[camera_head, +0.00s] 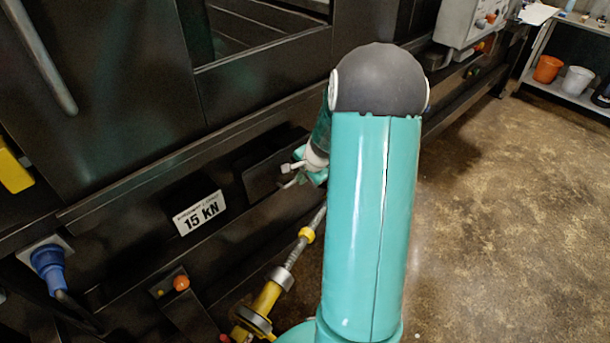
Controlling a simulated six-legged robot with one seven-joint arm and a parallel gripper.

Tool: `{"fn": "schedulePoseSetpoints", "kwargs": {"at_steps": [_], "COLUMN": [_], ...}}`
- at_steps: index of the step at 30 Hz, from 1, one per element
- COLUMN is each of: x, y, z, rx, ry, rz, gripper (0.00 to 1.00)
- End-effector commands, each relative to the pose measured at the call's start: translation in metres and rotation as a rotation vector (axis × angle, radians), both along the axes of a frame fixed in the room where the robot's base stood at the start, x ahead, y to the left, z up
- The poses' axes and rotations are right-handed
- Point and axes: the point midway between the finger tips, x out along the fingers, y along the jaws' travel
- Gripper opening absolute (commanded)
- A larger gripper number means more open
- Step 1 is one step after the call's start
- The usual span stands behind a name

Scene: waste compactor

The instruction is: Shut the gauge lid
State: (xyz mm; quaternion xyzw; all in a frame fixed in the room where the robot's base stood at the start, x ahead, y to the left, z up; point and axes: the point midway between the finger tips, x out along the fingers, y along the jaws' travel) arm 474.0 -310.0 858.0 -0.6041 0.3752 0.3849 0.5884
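A dark flat panel (262,178) stands out from the front of the black machine, just right of a white plate marked 15 KN (200,213). It looks like the gauge lid, swung open, though dark on dark makes its edges and hinge hard to see. My gripper (285,176) is at the right part of this panel, with its two light fingers apart and nothing seen between them. I cannot tell whether a finger touches the panel. My teal arm hides what lies to the right of and behind the gripper.
A blue plug (49,267) and an orange knob (181,283) sit on the machine's lower front. A yellow and grey rod-like part (271,293) stands below the gripper. A grey control box (470,22) is at the upper right. The brown floor (510,230) at right is clear.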

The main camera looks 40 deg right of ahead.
Motion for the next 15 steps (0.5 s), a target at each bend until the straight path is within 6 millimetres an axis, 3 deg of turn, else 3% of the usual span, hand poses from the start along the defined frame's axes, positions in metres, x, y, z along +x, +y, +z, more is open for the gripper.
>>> {"fn": "schedulePoseSetpoints", "kwargs": {"at_steps": [15], "x": [0.014], "y": [0.0], "z": [-0.017], "rx": [0.001], "ry": [0.002], "rz": [0.0], "gripper": [0.0]}}
